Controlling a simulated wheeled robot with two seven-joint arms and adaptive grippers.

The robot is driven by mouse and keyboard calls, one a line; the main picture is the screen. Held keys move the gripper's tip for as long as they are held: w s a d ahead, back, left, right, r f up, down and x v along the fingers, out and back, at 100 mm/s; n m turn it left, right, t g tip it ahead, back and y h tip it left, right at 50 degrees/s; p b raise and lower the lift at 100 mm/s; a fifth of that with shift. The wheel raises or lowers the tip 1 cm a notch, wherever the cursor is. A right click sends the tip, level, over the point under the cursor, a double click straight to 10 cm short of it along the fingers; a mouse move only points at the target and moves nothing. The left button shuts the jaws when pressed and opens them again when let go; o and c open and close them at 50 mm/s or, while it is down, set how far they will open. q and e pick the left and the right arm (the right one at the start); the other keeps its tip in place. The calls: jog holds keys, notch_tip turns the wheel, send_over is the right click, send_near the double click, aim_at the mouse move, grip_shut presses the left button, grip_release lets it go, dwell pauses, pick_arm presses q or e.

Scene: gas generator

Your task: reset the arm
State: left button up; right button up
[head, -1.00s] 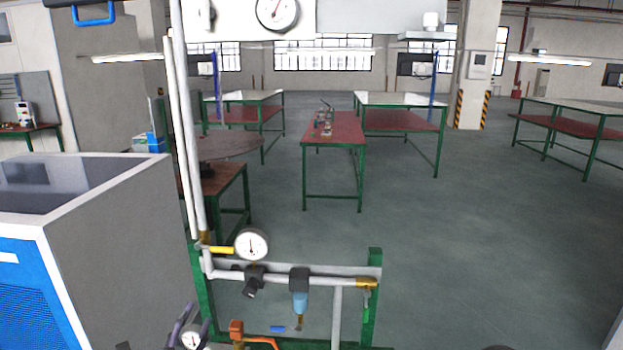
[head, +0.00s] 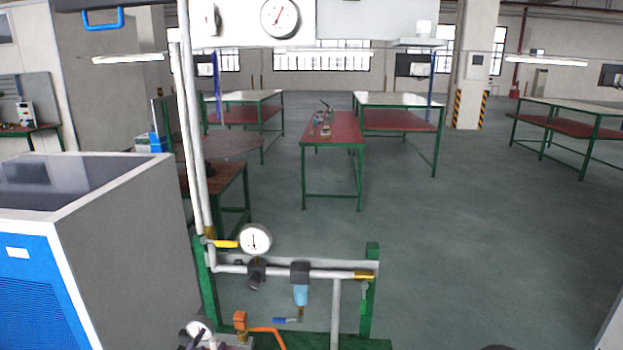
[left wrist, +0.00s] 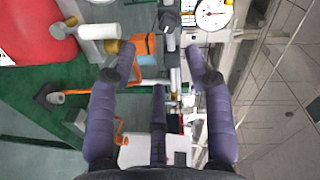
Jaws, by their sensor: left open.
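My left gripper (left wrist: 156,63) is open and empty in the left wrist view, its purple-grey fingers spread apart. In the head view only small dark parts that may belong to it show at the lower edge, near a small gauge (head: 200,329). Orange-handled valve parts (left wrist: 145,45) and a white-faced gauge (left wrist: 211,13) lie beyond the fingers; I cannot tell the exact distance. My right gripper is not in view.
A green frame (head: 371,290) carries grey pipes, a round gauge (head: 255,239) and a blue filter (head: 300,293). A grey and blue cabinet (head: 125,240) stands at the left. Worktables, including a red-topped one (head: 345,130), stand behind; open floor lies at the right.

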pick_arm(q)
jog(key=s+d+f+n+g+p, duration=0.1)
jog(key=s+d+f+n+g, duration=0.15)
jog(key=f, duration=0.45)
jog(key=s+d+f+n+g+h, duration=0.1)
jog(key=d+f+n+g, duration=0.15)
jog(key=f, duration=0.45)
jog(key=s+d+f+n+g+p, duration=0.1)
jog(key=s+f+n+g, duration=0.2)
jog(key=f, duration=0.4)
jog(key=s+d+f+n+g+p, duration=0.1)
jog(key=s+d+f+n+g, duration=0.3)
jog(key=s+f, duration=0.3)
jog(key=s+d+f+n+g+h+p, duration=0.1)
jog(key=s+d+f+n+g, duration=0.3)
jog(key=s+f, duration=0.3)
jog(key=s+n, duration=0.1)
jog(key=s, duration=0.2)
jog(key=shift+s+d+g, duration=0.15)
jog(key=shift+s+g, duration=0.05)
jog(key=shift+g, duration=0.1)
